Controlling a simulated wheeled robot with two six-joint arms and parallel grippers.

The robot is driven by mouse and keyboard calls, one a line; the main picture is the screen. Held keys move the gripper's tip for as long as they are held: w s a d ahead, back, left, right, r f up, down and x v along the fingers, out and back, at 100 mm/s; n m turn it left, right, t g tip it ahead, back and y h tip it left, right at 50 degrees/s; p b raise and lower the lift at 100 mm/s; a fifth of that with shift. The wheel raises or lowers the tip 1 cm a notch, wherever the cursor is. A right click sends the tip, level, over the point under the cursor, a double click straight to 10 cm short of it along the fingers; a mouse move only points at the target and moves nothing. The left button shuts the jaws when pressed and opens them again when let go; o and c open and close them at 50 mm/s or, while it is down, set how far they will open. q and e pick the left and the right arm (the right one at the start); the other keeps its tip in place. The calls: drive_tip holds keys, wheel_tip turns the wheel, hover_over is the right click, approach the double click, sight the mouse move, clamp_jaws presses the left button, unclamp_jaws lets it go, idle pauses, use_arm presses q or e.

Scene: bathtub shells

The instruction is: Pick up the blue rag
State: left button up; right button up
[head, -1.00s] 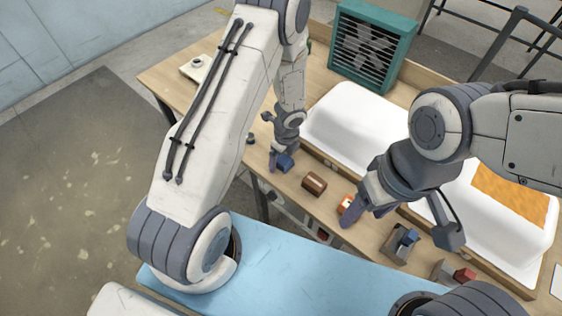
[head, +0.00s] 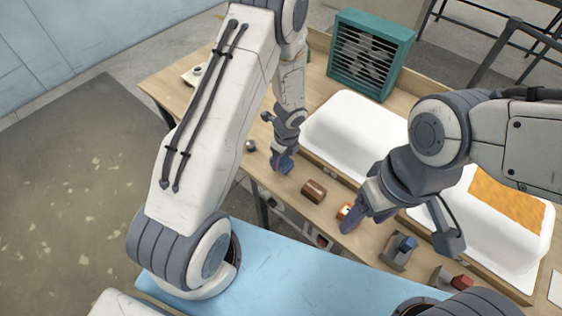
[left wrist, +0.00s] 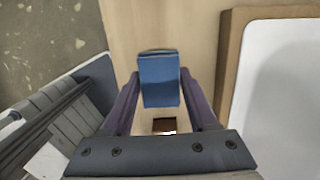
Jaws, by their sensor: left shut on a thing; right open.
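The blue rag (left wrist: 158,82) looks like a small folded blue block. My left gripper (head: 281,162) is shut on it, with a purple finger on either side in the left wrist view. In the head view the rag (head: 286,166) shows at the fingertips, near the table's front edge. Whether it touches the table is hard to tell. My right gripper (head: 352,218) is open, lower right of the left one, close to an orange-and-white item (head: 344,210). Its far finger is partly hidden.
A brown block (head: 314,190) lies between the grippers on the wooden table (head: 175,82). White tub shells (head: 350,125) stand behind. A stand with a blue item (head: 400,250) and a red item (head: 462,282) are at the right. A teal fan (head: 371,52) stands at the back.

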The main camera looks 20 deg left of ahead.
use_arm(q)
drive_tip(key=w+d+r+b, duration=0.1)
drive_tip(key=d+r, duration=0.6)
drive_tip(key=d, duration=0.4)
drive_tip(key=shift+d+r, duration=0.35)
drive_tip(key=shift+r, duration=0.05)
